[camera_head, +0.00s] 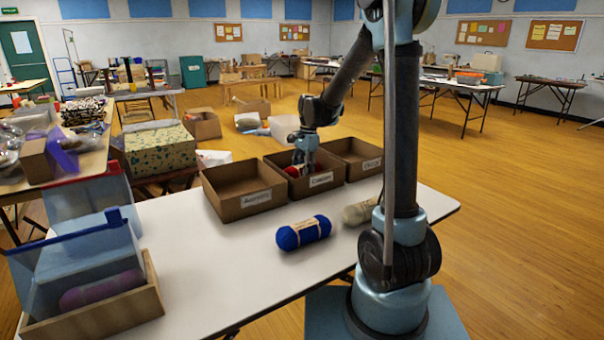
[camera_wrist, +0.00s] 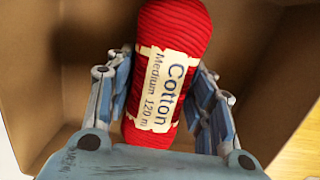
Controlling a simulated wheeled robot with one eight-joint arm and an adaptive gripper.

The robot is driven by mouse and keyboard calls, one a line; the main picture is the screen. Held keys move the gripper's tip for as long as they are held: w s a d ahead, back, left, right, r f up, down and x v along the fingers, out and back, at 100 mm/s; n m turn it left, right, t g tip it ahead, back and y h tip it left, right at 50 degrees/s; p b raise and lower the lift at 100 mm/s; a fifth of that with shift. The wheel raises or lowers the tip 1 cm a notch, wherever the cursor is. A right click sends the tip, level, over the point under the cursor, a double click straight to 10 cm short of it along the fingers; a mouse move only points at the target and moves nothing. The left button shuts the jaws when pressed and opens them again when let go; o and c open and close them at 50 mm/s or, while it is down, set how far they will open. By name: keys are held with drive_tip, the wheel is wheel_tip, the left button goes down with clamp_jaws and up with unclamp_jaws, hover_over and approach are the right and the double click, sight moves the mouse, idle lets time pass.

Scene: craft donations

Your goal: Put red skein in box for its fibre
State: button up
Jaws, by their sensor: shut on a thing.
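The red skein (camera_wrist: 178,28) has a cream band reading "Cotton, Medium 120 m" in the wrist view. My gripper (camera_wrist: 164,118) is shut on it, with the fingers along both sides. In the head view, my gripper (camera_head: 303,164) reaches down into the middle cardboard box (camera_head: 321,188), and a little red of the skein shows beside it. The middle box's label seems to read "Cotton". The left box (camera_head: 238,204) and right box (camera_head: 362,170) also carry front labels, too small to read surely. I cannot tell whether the skein touches the box floor.
A blue skein (camera_head: 303,233) and a beige skein (camera_head: 360,212) lie on the white table (camera_head: 200,285) before the boxes. A wooden tray (camera_head: 110,314) with clear bins and a purplish skein stands at the left front. The table's middle is clear.

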drive_tip(key=o, duration=1.1)
drive_tip(key=shift+c, duration=0.2)
drive_tip(key=r, duration=0.4)
drive_tip(key=d+r, duration=0.1)
drive_tip(key=r, duration=0.3)
drive_tip(key=w+r, duration=0.1)
drive_tip(key=r, duration=0.3)
drive_tip(key=shift+d, duration=0.2)
